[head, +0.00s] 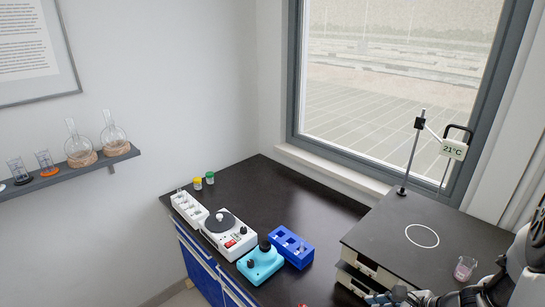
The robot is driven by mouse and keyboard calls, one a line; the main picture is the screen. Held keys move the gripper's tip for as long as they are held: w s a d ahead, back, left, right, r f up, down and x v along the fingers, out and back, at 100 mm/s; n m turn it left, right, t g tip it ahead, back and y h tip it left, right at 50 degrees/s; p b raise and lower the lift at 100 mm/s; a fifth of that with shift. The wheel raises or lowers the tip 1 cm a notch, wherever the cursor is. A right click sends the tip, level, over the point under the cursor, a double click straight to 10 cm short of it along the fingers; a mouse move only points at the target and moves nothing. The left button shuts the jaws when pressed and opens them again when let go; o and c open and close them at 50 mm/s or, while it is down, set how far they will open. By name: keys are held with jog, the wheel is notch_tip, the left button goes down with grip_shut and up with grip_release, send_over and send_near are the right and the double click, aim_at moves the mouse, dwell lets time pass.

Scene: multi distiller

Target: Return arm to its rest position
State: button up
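My arm comes in from the lower right corner. My gripper (378,298) is at the bottom edge, partly cut off, in front of the hotplate-like device. I cannot tell whether its fingers are open or shut. The device (385,240) has a dark top with a white circle marked on it. A small beaker with pink liquid (464,268) is at the right end of the dark top, just behind my arm. I see nothing clearly held in the gripper.
On the black bench (290,205) are a blue rack (292,247), a turquoise device (261,263), a white device (229,234) and a white rack (189,207). A wall shelf (70,170) holds glassware.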

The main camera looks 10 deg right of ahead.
jog(key=s+a+r+n+g, duration=0.3)
jog(key=a+r+n, duration=0.75)
jog(key=n, duration=0.25)
jog(key=s+a+r+n+t+h, duration=0.1)
jog(key=s+a+r+n+h, duration=0.3)
jog(key=s+r+n, duration=0.4)
jog(key=shift+s+r+n+h, duration=0.25)
jog(key=shift+s+n+h, duration=0.8)
jog(key=shift+n, duration=1.75)
jog(key=shift+s+y, duration=0.2)
jog(key=shift+y, duration=0.05)
